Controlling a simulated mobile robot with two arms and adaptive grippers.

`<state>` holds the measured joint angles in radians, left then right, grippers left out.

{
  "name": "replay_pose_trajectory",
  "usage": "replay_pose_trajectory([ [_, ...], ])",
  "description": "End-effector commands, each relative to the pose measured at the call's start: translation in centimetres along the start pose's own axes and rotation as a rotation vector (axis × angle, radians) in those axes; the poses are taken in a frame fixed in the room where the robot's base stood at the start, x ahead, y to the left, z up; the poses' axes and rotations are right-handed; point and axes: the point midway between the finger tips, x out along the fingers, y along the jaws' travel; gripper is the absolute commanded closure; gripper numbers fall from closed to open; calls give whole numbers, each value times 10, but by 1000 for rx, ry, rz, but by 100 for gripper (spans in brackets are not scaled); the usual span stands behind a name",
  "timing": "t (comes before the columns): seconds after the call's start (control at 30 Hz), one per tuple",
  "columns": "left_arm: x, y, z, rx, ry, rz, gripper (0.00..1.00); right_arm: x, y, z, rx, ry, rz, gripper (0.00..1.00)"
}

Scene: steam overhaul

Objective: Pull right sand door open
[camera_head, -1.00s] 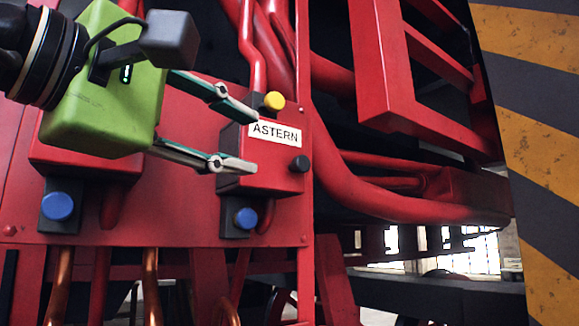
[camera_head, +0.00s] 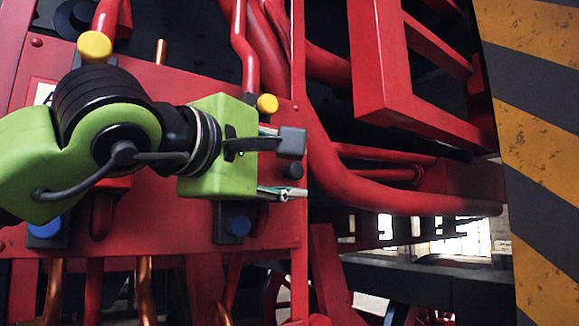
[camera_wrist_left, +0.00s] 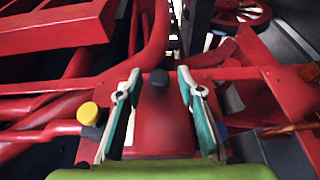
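My left gripper (camera_head: 281,165) is in front of the red box on the right part of the panel and hides most of it. In the left wrist view the gripper (camera_wrist_left: 158,74) is open, with one finger on each side of a black knob (camera_wrist_left: 159,79) on the red box (camera_wrist_left: 158,125). The fingers look apart from the knob; the depth between them is unclear. In the head view the black knob (camera_head: 293,170) shows just below the wrist camera housing. No door gap is visible. My right gripper is out of view.
A yellow knob (camera_head: 267,104) sits above the box and a blue knob (camera_head: 238,225) below it. Thick red pipes (camera_head: 380,193) curve away to the right. A striped yellow and grey surface (camera_head: 540,170) stands at the far right.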

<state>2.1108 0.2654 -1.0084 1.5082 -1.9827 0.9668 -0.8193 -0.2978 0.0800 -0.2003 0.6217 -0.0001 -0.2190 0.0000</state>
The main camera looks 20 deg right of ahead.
Motion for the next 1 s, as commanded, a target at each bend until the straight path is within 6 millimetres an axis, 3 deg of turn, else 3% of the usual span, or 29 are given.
replay_pose_trajectory([
  [0.07,0,0,0,0,0,0,65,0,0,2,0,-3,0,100],
  [0.2,0,0,0,0,0,0,96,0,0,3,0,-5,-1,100],
  [0.23,0,0,0,0,0,0,100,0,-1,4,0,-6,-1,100],
  [0.47,-1,0,0,-4,-26,-5,100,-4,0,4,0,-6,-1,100],
  [0.77,-15,1,10,-4,-229,-7,100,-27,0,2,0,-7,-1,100],
  [1.0,-19,-1,12,-1,-263,-2,100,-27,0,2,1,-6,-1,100],
])
